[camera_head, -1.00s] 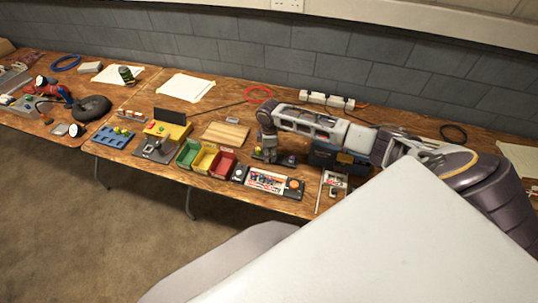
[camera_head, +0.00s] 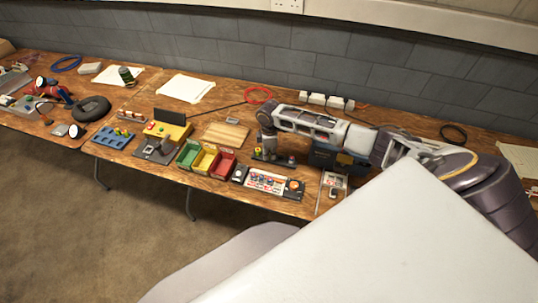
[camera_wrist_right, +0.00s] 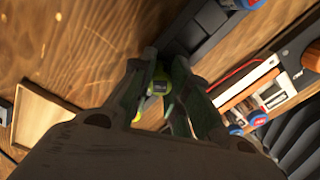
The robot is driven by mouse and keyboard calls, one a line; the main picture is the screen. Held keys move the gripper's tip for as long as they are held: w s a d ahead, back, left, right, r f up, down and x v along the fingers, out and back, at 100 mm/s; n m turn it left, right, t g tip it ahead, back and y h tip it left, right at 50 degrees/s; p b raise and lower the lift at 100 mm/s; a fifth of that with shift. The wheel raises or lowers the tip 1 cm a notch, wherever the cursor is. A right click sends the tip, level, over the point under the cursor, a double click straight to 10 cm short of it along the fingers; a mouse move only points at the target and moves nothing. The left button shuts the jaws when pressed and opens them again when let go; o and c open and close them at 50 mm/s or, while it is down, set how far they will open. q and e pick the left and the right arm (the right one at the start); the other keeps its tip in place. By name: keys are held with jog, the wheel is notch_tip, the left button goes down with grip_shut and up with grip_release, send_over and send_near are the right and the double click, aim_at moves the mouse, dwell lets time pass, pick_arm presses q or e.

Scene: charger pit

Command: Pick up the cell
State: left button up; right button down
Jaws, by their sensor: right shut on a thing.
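My right gripper (camera_head: 262,156) reaches down over the right table from the right side. In the right wrist view its two fingers (camera_wrist_right: 163,88) are closed around a small yellow-green cell (camera_wrist_right: 160,84). The cell's top shows between the fingertips; its lower part is hidden. In the head view the cell is too small and too covered by the gripper to make out well. I cannot tell whether it is clear of the dark fixture (camera_head: 284,162) under the gripper. My left gripper is not in view.
Green (camera_head: 188,153), yellow (camera_head: 205,158) and red (camera_head: 222,164) bins stand left of the gripper. A wooden board (camera_head: 226,133) lies behind them. A long labelled black panel (camera_head: 266,182) lies in front. A dark blue box (camera_head: 324,156) stands close on the right.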

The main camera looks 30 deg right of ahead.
jog(key=shift+r, duration=0.1)
jog(key=shift+r, duration=4.95)
